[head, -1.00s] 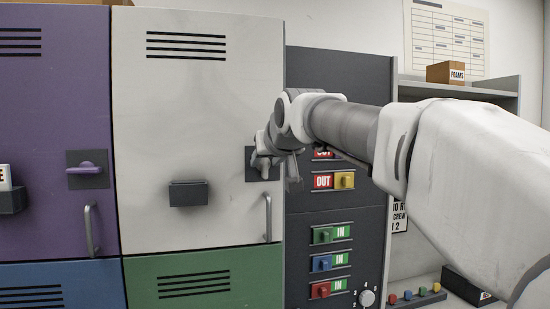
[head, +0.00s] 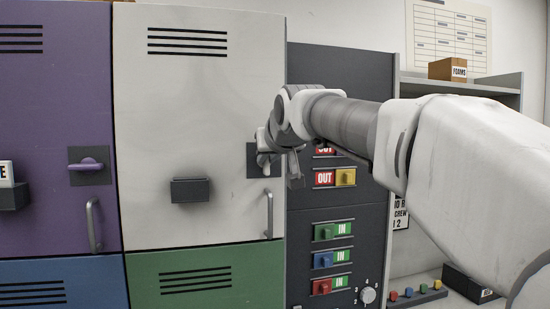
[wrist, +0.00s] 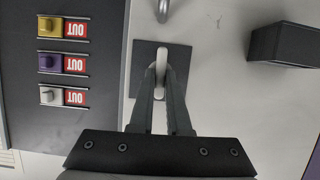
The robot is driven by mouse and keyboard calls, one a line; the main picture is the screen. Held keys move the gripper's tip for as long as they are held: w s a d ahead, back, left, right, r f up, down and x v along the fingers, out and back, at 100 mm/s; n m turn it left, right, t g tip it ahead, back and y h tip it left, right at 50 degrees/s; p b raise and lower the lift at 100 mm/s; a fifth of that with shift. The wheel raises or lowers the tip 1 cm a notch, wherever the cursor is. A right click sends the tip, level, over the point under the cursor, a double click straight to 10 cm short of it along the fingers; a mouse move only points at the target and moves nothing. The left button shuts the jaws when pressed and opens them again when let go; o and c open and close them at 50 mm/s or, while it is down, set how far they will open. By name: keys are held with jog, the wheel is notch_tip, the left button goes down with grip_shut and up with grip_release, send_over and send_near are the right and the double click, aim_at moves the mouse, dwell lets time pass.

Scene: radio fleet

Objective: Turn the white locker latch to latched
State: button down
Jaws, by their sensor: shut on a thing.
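The white locker (head: 215,100) stands closed, left of centre in the head view. Its latch is a white lever (wrist: 161,62) on a dark square plate (wrist: 142,62) near the door's right edge, and the plate partly shows in the head view (head: 250,160). In the wrist view the lever runs up and down the picture. My gripper (wrist: 162,85) has one finger on each side of the lever and is shut on it. The fingers hide the lever's near part, and in the head view my wrist covers much of the plate.
The locker's pull handle (head: 268,214) hangs just below the latch. A dark box-shaped holder (head: 190,190) sticks out of the door. A purple locker (head: 50,110) with a horizontal latch lever (head: 86,166) stands left. A dark panel with several IN/OUT sliders (head: 335,178) stands close right.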

jog(key=shift+s+a+f+n+t+h+b, duration=0.15)
jog(key=shift+n+t+h+b, duration=0.75)
jog(key=shift+n+b, duration=1.25)
jog(key=shift+a+f+n+t+h+b, duration=0.25)
jog(key=shift+n+t+h+b, duration=0.65)
jog(key=shift+n+b, duration=1.25)
jog(key=shift+s+a+f+n+t+h+b, duration=0.2)
jog(key=shift+n+t+h+b, duration=0.65)
jog(key=shift+n+b, duration=1.3)
jog(key=shift+w+n, duration=0.15)
jog(key=shift+n, duration=0.1)
jog(key=c, duration=0.9)
grip_release()
